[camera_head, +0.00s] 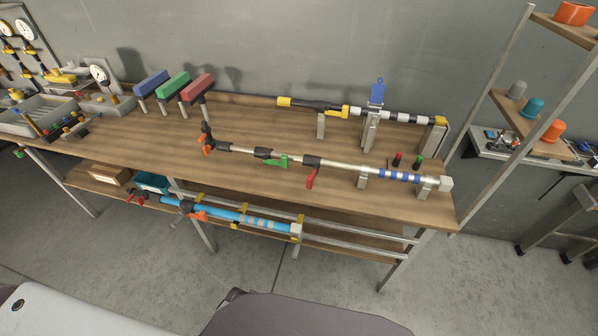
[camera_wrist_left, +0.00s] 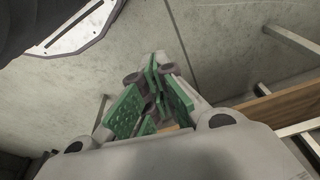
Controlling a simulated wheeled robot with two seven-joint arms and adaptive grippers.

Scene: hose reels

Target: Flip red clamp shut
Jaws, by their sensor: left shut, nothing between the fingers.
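The red clamp (camera_head: 311,178) is on the silver pole (camera_head: 335,167) that lies across supports along the front of the workbench. Its red lever angles down and away from the pole below a black collar, so it appears open. A green clamp (camera_head: 278,161) sits further left on the same pole, its lever closer to the pole. My left gripper (camera_wrist_left: 153,92) shows only in the left wrist view, with green pads close together and nothing between them. It is over the floor there, and no clamp shows in that view. My right gripper is in neither view.
A second pole with a yellow end (camera_head: 284,101) lies behind. Blue, green and red blocks (camera_head: 173,84) stand on posts at left. A blue pole (camera_head: 240,217) lies on the lower rack. A metal shelf frame (camera_head: 497,110) rises at right.

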